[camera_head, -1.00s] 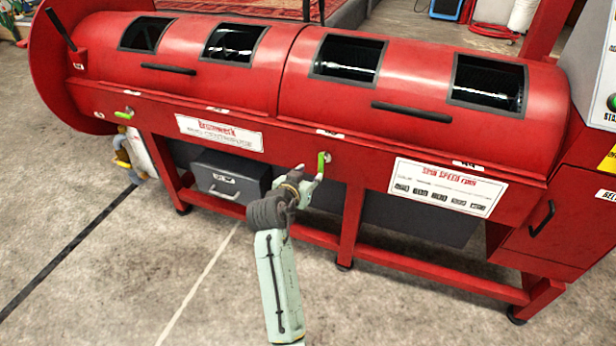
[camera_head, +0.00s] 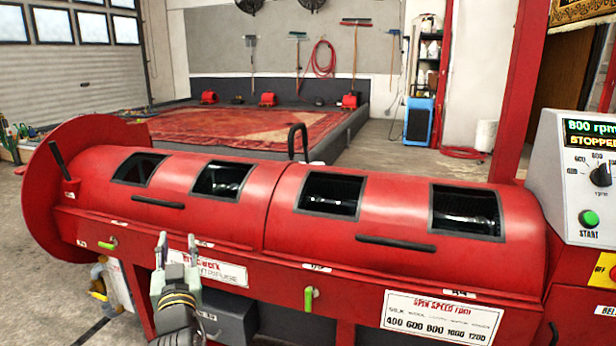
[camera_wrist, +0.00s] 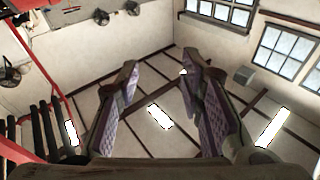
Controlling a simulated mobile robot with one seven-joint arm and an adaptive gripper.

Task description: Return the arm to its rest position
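My gripper (camera_head: 176,256) is raised in front of the left part of the red spinning machine (camera_head: 270,205), its fingers pointing up. In the wrist view my gripper (camera_wrist: 163,85) shows two padded fingers apart with nothing between them, and the ceiling and windows lie beyond. The machine has several dark windows along its drum. A green-handled latch (camera_head: 309,298) sits on the machine's front, to the right of my gripper and apart from it. My gripper hides part of the white name label.
The control panel (camera_head: 590,180) at the right reads 800 rpm, STOPPED. A patterned rug (camera_head: 240,125) lies in the wash pit behind the machine. A grey box (camera_head: 225,322) sits under the machine. A yellow and white item (camera_head: 105,285) hangs at the machine's left.

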